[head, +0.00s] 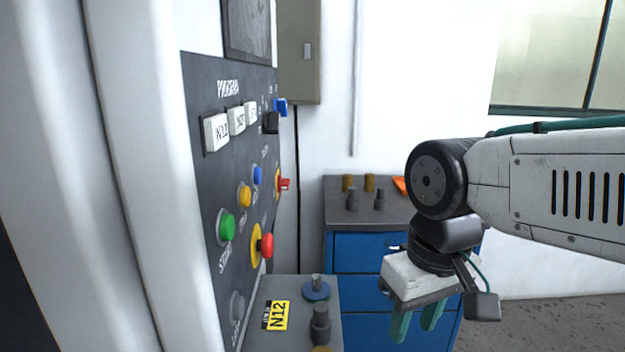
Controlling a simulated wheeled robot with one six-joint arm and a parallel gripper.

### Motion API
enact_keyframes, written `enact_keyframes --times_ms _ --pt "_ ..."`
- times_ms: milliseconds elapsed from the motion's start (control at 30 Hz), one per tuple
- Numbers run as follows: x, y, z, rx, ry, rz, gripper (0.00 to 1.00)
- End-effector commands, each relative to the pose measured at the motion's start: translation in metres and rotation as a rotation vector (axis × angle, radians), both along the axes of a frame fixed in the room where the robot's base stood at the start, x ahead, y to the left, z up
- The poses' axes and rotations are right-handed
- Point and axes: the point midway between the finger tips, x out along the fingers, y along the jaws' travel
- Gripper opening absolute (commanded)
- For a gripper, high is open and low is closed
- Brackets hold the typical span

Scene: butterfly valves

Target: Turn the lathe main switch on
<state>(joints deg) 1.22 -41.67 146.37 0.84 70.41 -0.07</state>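The lathe's dark control panel (205,100) stands at the left, seen at a steep angle. A red switch handle on a yellow plate (283,184) sits at the panel's far edge and may be the main switch; its position cannot be told from here. A red mushroom button on a yellow base (264,245) sits lower and nearer. My gripper (415,328) hangs at the lower right with its two green fingers pointing down, apart and empty. It is well to the right of the panel and touches nothing on it.
Green (227,226), yellow and blue buttons and white keys (216,132) project from the panel. A grey ledge (258,310) with a yellow N12 label and dark fittings stands below. A blue drawer cabinet (365,270) is behind. Open space lies between panel and gripper.

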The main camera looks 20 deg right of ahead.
Motion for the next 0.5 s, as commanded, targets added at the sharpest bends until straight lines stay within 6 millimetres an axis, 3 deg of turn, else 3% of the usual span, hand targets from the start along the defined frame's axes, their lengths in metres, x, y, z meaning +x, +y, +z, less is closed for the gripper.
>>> enact_keyframes --times_ms 167,267,367,500 --pt "0.022 0.007 -0.017 0.128 0.125 -0.092 0.35" --pt "0.046 0.021 -0.025 0.283 0.194 -0.158 0.35" --pt "0.078 0.036 -0.028 0.468 0.232 -0.226 0.35" --pt "0.138 0.051 -0.027 0.764 0.219 -0.326 0.35"
